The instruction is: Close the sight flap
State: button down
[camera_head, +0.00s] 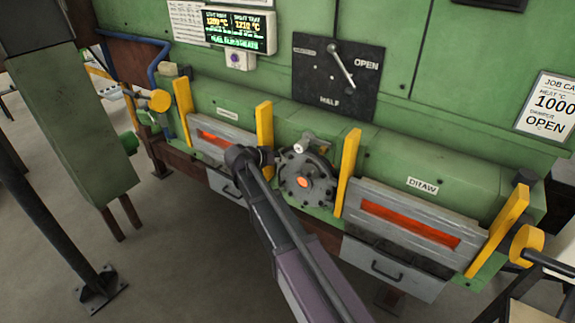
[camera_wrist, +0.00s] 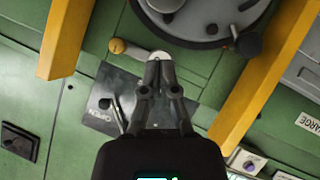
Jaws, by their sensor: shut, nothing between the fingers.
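The sight port is a round, bolted grey disc (camera_head: 308,178) on the green furnace front, between two yellow posts. An orange glow shows at its middle in the head view. A small pale round piece (camera_head: 305,144) sits at its top rim; which part is the flap is unclear. In the wrist view the disc (camera_wrist: 205,18) is cut off by the top edge. A brass-coloured knob (camera_wrist: 117,46) on a short bar lies beside the pale round piece (camera_wrist: 161,56). My gripper (camera_wrist: 158,64) is shut and empty, its tips at or just short of this piece; contact is unclear.
Yellow posts (camera_head: 348,172) (camera_head: 264,126) flank the port. Glowing slots lie left and right, the right one (camera_head: 410,224) below a DRAW label. A black damper plate (camera_head: 318,72) with a lever is above. A green-grey column (camera_head: 72,125) stands at the left.

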jog(key=b, duration=0.5)
send_near(311, 171)
jog(key=w+d, duration=0.2)
jog(key=w, duration=0.1)
jog(key=shift+s+d+f+b, duration=0.1)
jog(key=shift+d+f+b, duration=0.35)
jog(key=shift+f+b, duration=0.25)
jog(key=shift+s+d+f+b, duration=0.1)
jog(key=shift+d+f+b, duration=0.45)
jog(key=shift+b, duration=0.2)
